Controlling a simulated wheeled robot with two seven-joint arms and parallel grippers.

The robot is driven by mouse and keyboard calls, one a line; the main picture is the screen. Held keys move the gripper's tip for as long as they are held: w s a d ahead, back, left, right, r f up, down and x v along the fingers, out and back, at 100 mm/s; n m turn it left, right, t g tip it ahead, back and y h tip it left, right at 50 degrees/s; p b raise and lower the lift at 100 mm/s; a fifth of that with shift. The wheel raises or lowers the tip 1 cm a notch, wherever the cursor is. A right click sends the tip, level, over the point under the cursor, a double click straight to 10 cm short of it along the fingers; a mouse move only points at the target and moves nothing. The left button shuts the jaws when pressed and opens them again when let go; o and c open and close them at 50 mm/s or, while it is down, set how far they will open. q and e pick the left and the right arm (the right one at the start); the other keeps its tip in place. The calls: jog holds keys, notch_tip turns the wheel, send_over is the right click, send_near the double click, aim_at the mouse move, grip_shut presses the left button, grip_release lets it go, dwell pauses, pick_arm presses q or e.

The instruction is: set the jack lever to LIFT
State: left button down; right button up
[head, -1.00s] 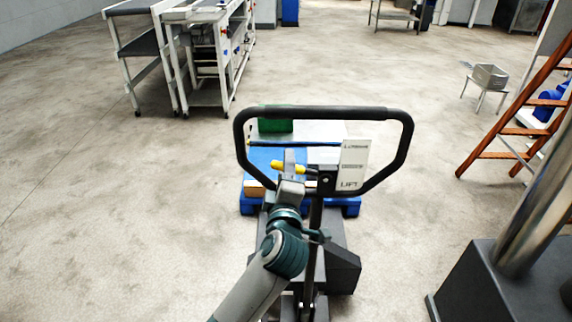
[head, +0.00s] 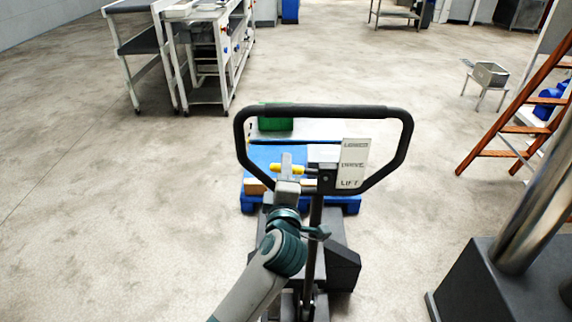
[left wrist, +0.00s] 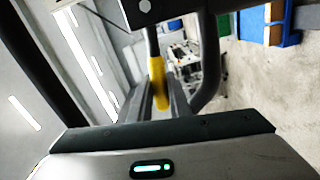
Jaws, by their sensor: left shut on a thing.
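The pallet jack's black loop handle (head: 324,111) stands in the middle of the head view. Its label plate (head: 352,163) reads LOWER, DRIVE and LIFT from top to bottom. The yellow-gripped jack lever (head: 287,169) sticks out to the left of the handle's hub, roughly level with the plate's middle to lower part. My left gripper (head: 287,165) is shut on the lever. In the left wrist view the yellow grip (left wrist: 158,82) lies between the fingers. My right gripper is in neither view.
A blue pallet (head: 250,203) with a green box (head: 275,123) is beyond the handle. A wheeled machine (head: 205,60) stands at the back left. An orange ladder (head: 500,132) and a dark block with a metal post (head: 475,285) are at the right. The floor on the left is clear.

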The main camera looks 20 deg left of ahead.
pick_arm(q)
jog(key=shift+f+n, duration=1.45)
jog(key=shift+n, duration=0.25)
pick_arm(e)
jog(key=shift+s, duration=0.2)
pick_arm(q)
jog(key=c, duration=1.6)
grip_release()
jog(key=shift+c, duration=0.2)
jog(key=shift+s, duration=0.1)
jog(key=shift+d, duration=0.1)
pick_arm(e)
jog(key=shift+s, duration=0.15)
